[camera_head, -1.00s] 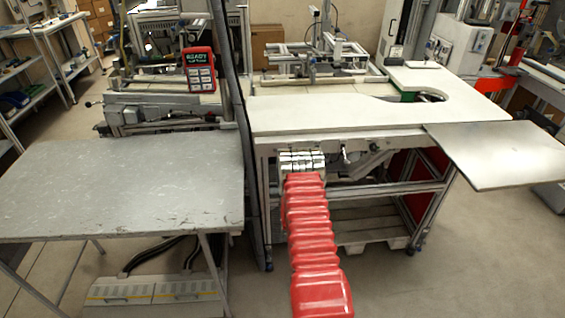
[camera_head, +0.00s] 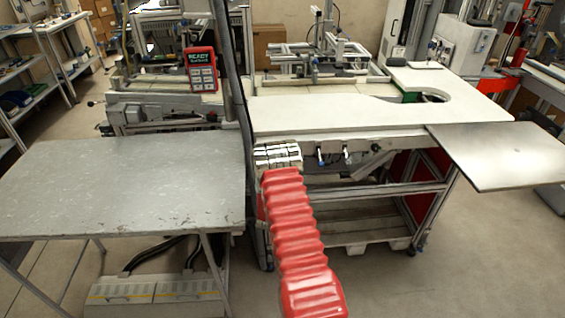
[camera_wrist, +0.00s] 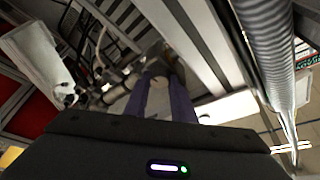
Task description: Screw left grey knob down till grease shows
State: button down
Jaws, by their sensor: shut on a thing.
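In the wrist view my gripper (camera_wrist: 168,98) reaches up with two dark purple-blue fingers. They are shut on a small pale grey, rounded piece (camera_wrist: 158,69) under the machine, which looks like the left grey knob. Its outline is partly hidden by the fingers and the area is dim. In the head view my red-sleeved arm reaches under the front edge of the white-topped machine (camera_head: 350,116); its grey end hides the fingers and the held piece. Two small fittings (camera_head: 320,155) and (camera_head: 346,153) show to the right of the arm's end. No grease can be made out.
A grey table (camera_head: 120,185) stands left of my arm, and a dark upright post (camera_head: 240,130) rises close to the arm's end. A metal side leaf (camera_head: 495,153) juts out at right. A ribbed hose (camera_wrist: 268,45) runs near the gripper.

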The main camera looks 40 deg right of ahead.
jog(key=c, duration=2.5)
grip_release()
jog(key=shift+w+a+f+m+y, duration=0.2)
jog(key=shift+m+y, duration=0.1)
jog(key=shift+m, duration=0.2)
jog(key=shift+c, duration=0.2)
jog(key=shift+g, duration=0.4)
jog(key=o, duration=0.8)
jog(key=shift+o, duration=1.3)
jog(key=shift+s+d+r, duration=0.1)
jog(key=shift+d+r, duration=0.05)
jog(key=v, duration=1.4)
jog(key=shift+f, duration=0.3)
